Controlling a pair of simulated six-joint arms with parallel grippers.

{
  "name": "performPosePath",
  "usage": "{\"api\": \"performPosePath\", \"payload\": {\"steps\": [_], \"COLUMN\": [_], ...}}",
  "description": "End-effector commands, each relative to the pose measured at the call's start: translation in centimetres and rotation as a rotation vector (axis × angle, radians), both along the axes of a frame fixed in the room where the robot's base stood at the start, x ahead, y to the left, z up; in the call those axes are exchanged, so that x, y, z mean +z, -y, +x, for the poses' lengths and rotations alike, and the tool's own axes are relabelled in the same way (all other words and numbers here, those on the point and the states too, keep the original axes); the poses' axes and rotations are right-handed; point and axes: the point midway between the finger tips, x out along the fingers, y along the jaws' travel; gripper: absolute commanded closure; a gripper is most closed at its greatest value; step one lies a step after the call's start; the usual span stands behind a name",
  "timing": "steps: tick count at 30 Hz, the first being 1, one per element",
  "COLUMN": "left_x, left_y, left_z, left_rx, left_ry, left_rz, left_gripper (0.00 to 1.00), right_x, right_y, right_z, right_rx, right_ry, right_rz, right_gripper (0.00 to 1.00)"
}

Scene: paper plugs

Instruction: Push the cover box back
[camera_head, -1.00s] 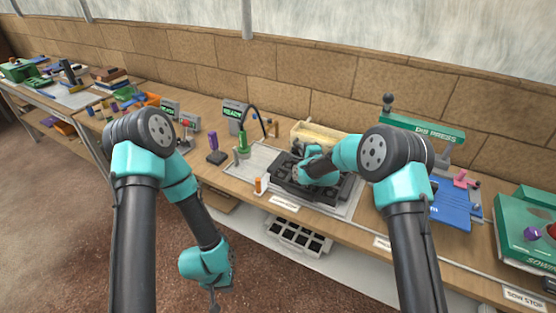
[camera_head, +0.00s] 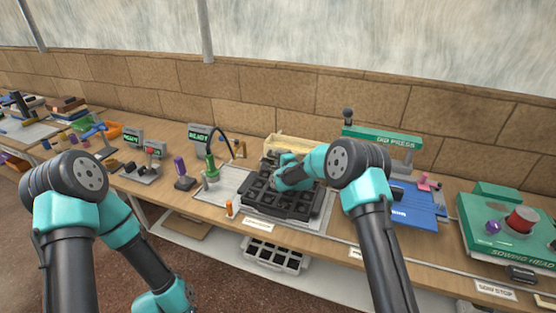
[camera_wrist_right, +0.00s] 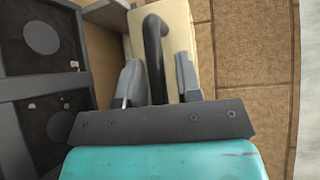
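The cream cover box (camera_head: 290,143) stands behind the black tray (camera_head: 300,212) on the bench. In the right wrist view, the cover box (camera_wrist_right: 172,22) has a dark bar-like handle (camera_wrist_right: 154,50). My right gripper (camera_wrist_right: 158,80) has its two fingers apart, one on each side of the handle, with a narrow gap showing on the right. In the head view, my right gripper (camera_head: 273,161) is over the tray's back edge beside the box, partly hidden by my wrist. My left gripper is out of view below the picture.
The green press (camera_head: 385,137) and a blue plate (camera_head: 418,203) stand to the right of the tray. A green tool with a black hose (camera_head: 211,165) and a purple-handled piece (camera_head: 181,172) stand to its left. The stone wall (camera_head: 270,103) rises close behind the bench.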

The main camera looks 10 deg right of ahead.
Motion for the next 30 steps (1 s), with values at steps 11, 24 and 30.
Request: {"api": "performPosePath", "payload": {"steps": [11, 24, 30], "left_x": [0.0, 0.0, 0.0], "left_y": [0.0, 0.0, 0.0], "left_z": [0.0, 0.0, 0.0], "left_rx": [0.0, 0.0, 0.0], "left_ry": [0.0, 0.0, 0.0], "left_rz": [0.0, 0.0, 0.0], "left_gripper": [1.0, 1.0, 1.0], "right_x": [-0.1, 0.5, 0.9], "right_y": [-0.1, 1.3, 2.3], "right_z": [-0.2, -4.0, -6.9], "right_rx": [0.002, 0.001, 0.001], "right_ry": [-0.003, -0.003, -0.004], "right_rz": [0.0, -0.001, 0.0], "right_gripper": [0.58, 0.58, 0.58]}}
